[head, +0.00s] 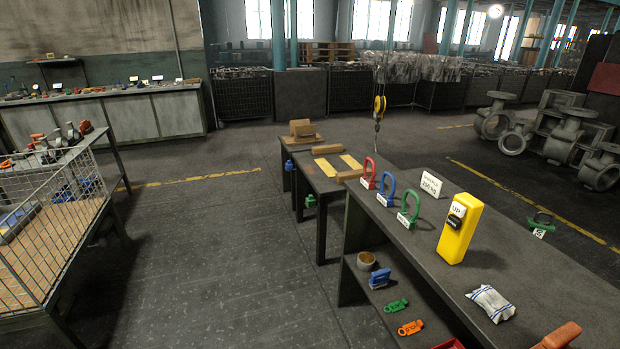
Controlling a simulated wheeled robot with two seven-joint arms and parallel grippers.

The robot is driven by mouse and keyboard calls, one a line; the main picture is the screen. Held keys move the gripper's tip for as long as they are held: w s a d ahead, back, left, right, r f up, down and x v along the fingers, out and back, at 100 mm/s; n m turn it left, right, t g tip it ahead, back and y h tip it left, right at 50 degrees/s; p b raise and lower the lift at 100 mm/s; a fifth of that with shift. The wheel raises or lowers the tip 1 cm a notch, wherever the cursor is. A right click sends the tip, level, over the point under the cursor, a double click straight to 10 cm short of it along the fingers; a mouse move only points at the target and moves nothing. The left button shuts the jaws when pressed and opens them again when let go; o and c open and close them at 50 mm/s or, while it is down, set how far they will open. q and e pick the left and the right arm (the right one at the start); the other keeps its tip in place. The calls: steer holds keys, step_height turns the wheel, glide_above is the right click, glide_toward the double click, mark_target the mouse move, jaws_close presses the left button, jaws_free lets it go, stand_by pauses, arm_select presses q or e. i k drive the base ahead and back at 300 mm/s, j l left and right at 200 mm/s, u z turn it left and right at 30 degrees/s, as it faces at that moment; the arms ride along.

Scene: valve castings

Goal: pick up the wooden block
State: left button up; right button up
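Several pale wooden pieces lie on the low dark table in the middle distance, and I cannot tell which one the task means. One wooden block (301,128) sits on top of other wood at the table's far end. A flatter wooden piece (327,149) lies nearer. Another small wooden block (348,176) lies at the near end, close to the red shackle (368,173). Neither of my grippers is in the head view.
A long dark bench (420,238) on the right holds blue (385,190) and green (408,210) shackles, a yellow pendant (459,228) and a cloth (491,303). A hook (379,106) hangs behind. A mesh-sided table (50,225) stands left. The floor (220,230) between is clear.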

mark_target(340, 177)
steer(key=i+z, duration=0.35)
steer(key=i, duration=0.45)
steer(key=i+j+u, duration=0.25)
steer(key=u, duration=0.15)
steer(key=i+j+u, duration=0.15)
steer(key=i+u, duration=0.2)
steer(key=i+j+u, duration=0.1)
steer(key=i+u, duration=0.3)
steer(key=i, duration=1.6)
steer(key=i+j+z, duration=0.1)
steer(key=i, duration=1.55)
steer(key=i+z, duration=0.1)
steer(key=z, duration=0.35)
steer(key=i+z, duration=0.1)
steer(key=z, duration=0.4)
steer(key=j+z, duration=0.15)
steer(key=z, duration=0.3)
steer(key=i+j+z, duration=0.1)
steer(key=z, duration=0.35)
steer(key=j+z, duration=0.15)
steer(key=z, duration=0.35)
steer(key=i+j+z, duration=0.1)
steer(key=z, duration=0.35)
steer(key=j+z, duration=0.2)
steer(key=z, duration=0.25)
